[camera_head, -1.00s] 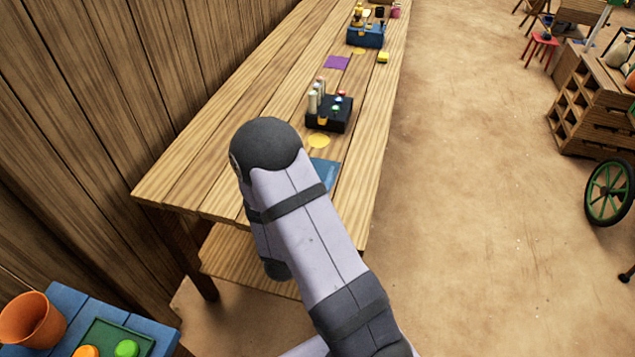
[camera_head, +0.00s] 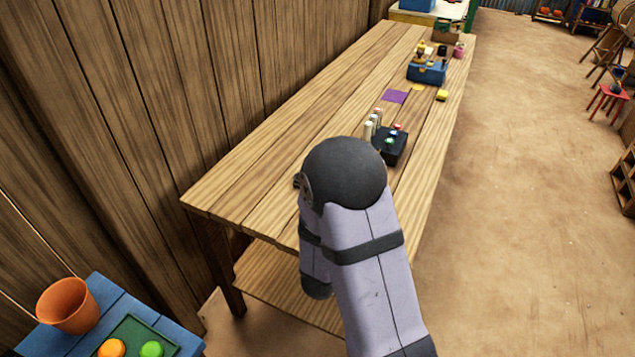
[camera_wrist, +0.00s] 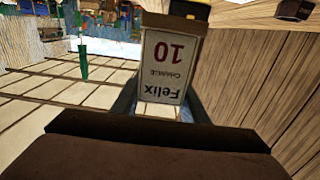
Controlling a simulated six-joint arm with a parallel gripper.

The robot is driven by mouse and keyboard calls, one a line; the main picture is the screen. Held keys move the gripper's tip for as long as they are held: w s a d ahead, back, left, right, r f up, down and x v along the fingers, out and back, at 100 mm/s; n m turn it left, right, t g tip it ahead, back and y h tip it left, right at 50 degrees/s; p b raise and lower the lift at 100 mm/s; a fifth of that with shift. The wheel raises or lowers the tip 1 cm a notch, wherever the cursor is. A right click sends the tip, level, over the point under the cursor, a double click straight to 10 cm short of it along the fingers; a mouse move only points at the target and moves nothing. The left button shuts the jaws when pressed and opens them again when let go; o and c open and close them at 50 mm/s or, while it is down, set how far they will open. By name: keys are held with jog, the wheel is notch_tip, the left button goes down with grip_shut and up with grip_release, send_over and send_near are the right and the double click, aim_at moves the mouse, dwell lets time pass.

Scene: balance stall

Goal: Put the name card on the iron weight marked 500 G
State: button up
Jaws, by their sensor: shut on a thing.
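The name card (camera_wrist: 171,66) is white, with "Felix", "CHANGE" and a dark red "10" printed on it, upside down in the wrist view. My gripper (camera_wrist: 160,110) is shut on the card, near the edge by the name. My gripper and the card do not show in the head view, where my own arm covers the near part of the bench. I cannot make out the iron weight marked 500 G in either view.
A long wooden bench (camera_head: 262,168) runs along the plank wall. It bears a black box with pale cylinders (camera_head: 388,146), a purple square (camera_head: 395,96) and a blue box (camera_head: 427,73). An orange pot (camera_head: 67,306) stands on a blue table at lower left.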

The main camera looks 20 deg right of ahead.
jog(key=w+f+b, duration=0.2)
jog(key=w+b, duration=0.5)
jog(key=w, duration=0.6)
jog(key=w+a+r+n+t+y, duration=0.2)
jog(key=w+r, duration=0.3)
jog(key=w, duration=0.2)
jog(key=w+a+r+n+t+y, duration=0.2)
jog(key=w+a+r, duration=0.1)
jog(key=w+r, duration=0.3)
jog(key=w+a+f+y, duration=0.1)
jog(key=f, duration=0.6)
jog(key=w+a+f+y, duration=0.1)
jog(key=w+f, duration=0.1)
jog(key=f, duration=0.5)
jog(key=shift+w+a+n+p, duration=0.2)
jog(key=shift+a+n+p, duration=0.1)
jog(key=shift+n, duration=0.1)
jog(key=shift+f, duration=0.1)
jog(key=o, duration=1.4)
jog(key=shift+c, duration=0.2)
